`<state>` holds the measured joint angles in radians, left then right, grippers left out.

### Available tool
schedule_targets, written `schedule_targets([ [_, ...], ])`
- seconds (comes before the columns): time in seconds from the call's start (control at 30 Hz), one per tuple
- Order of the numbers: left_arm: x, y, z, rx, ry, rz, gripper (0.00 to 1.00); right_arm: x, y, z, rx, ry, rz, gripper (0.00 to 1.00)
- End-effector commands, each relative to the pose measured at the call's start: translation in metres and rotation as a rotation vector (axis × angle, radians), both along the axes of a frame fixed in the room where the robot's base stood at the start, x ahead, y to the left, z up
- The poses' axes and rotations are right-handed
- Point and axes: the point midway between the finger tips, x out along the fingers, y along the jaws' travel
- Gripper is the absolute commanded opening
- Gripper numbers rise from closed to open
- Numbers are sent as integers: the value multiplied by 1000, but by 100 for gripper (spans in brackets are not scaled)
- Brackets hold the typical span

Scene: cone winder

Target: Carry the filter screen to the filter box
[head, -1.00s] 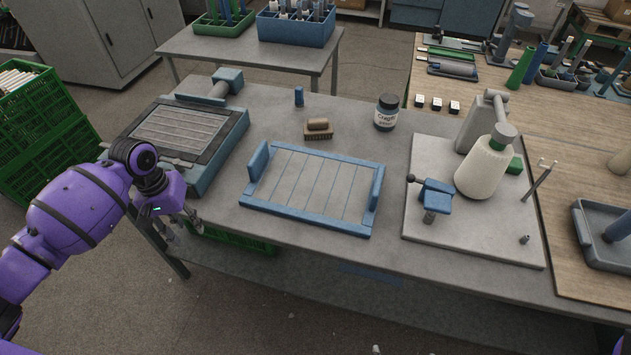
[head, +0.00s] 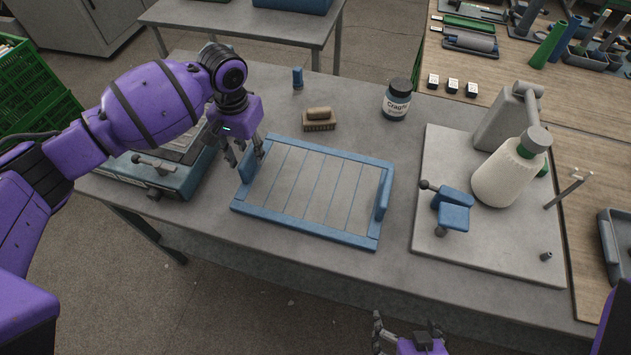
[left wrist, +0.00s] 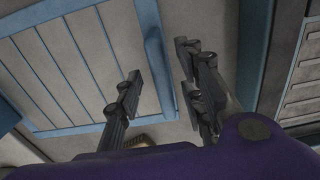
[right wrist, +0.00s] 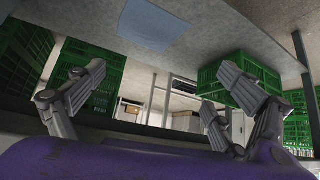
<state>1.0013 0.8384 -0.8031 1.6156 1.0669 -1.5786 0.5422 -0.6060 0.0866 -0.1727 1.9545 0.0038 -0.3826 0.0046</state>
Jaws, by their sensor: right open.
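The filter screen (head: 312,192), a slatted grey panel with a blue frame and an upright blue handle at each end, lies flat on the grey table. My left gripper (head: 245,158) is just above its left handle (head: 248,168). In the left wrist view that handle (left wrist: 158,70) shows between the open fingers (left wrist: 158,72), with a gap on both sides. The filter box (head: 165,180), blue-grey with a latch on its front, stands left of the screen, partly hidden by my left arm. My right gripper (head: 402,332) is open and empty in front of the table; its fingers also show in the right wrist view (right wrist: 165,85).
A brush (head: 319,122), a small blue block (head: 298,79) and a dark jar (head: 396,100) stand behind the screen. A board (head: 430,240) with a yarn cone (head: 508,172) is to the right. The table front is clear.

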Motion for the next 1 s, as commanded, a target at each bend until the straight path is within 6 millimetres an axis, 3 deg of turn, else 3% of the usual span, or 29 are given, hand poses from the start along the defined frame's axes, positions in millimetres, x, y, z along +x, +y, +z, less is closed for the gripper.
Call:
schedule_targets([
  [0.23,6,-1,-36,0,1,1,36,15,1,7,3,-33,-2,93],
  [0.37,6,-1,-41,-1,-2,0,36,26,2,13,4,-57,-2,93],
  [0.53,6,-1,-40,-1,-3,0,36,23,2,11,4,-49,-3,93],
  [0.8,6,-1,-40,-1,-2,0,2,15,0,7,1,-32,-1,93],
  [1.0,6,-1,-40,0,-2,0,0,15,0,7,-2,-31,3,93],
])
